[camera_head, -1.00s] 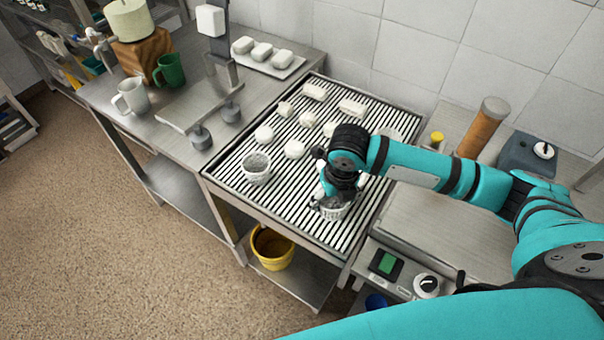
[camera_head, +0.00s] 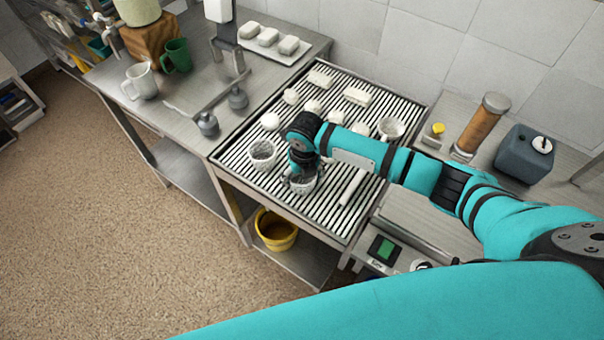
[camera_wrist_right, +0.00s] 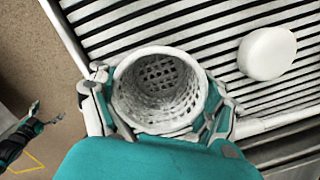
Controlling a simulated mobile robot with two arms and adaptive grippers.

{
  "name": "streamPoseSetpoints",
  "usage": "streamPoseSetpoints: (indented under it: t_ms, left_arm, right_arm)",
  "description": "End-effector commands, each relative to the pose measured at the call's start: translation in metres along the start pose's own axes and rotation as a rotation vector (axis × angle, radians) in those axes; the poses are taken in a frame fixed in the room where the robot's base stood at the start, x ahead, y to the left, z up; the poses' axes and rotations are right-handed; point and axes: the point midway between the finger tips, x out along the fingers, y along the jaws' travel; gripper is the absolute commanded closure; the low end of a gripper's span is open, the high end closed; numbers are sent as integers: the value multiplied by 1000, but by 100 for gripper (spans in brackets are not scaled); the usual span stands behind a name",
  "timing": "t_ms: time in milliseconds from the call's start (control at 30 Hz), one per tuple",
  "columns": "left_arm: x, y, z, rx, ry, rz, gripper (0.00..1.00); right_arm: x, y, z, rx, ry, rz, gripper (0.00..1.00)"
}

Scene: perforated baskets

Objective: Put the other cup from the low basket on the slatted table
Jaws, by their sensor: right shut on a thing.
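My right gripper (camera_head: 301,168) is shut on a white perforated basket (camera_head: 302,183) over the front part of the slatted table (camera_head: 330,222). In the right wrist view the basket (camera_wrist_right: 161,92) sits between the two fingers, mouth toward the camera, and looks empty. I cannot tell whether it touches the slats. A second white perforated basket (camera_head: 262,154) stands to its left. A white cup (camera_head: 391,129) stands at the slatted table's back right. A white mug (camera_head: 139,81) and a green mug (camera_head: 176,56) stand on the steel table. A dark and teal part, possibly my left gripper, shows in the wrist view.
Several white pieces, one of them a block (camera_head: 357,96), lie on the slats. A white bar (camera_head: 352,187) lies right of my gripper. Two grey weights, including one (camera_head: 207,124), stand by the left edge. A yellow bucket (camera_head: 276,232) is below.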

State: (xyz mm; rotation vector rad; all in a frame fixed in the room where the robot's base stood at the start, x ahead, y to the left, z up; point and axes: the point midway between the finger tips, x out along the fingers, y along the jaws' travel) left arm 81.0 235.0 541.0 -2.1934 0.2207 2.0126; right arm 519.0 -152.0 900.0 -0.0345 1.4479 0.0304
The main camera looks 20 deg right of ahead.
Motion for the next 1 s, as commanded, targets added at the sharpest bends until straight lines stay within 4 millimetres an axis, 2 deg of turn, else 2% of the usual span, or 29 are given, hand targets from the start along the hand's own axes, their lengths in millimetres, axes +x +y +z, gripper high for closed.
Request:
streamPoseSetpoints:
  t_ms: [67,100,267,533,667,767,1000]
  left_arm:
    - [0,0,0,0,-1,0,2]
    - [0,0,0,0,-1,0,2]
    - [0,0,0,0,0,0,2]
    - [1,0,-3,0,5,-1,2]
    - [2,0,-4,0,6,-1,2]
    - [5,0,-4,0,7,-1,2]
    - [14,0,-4,0,9,-1,2]
  right_arm:
    - [0,0,0,0,0,0,45]
    - [0,0,0,0,0,0,22]
    - [0,0,0,1,0,0,1]
    - [-1,0,0,1,0,0,0]
    - [-9,0,1,1,-2,0,0]
    - [-25,0,1,-1,-4,1,0]
    - [-76,0,2,1,-5,2,0]
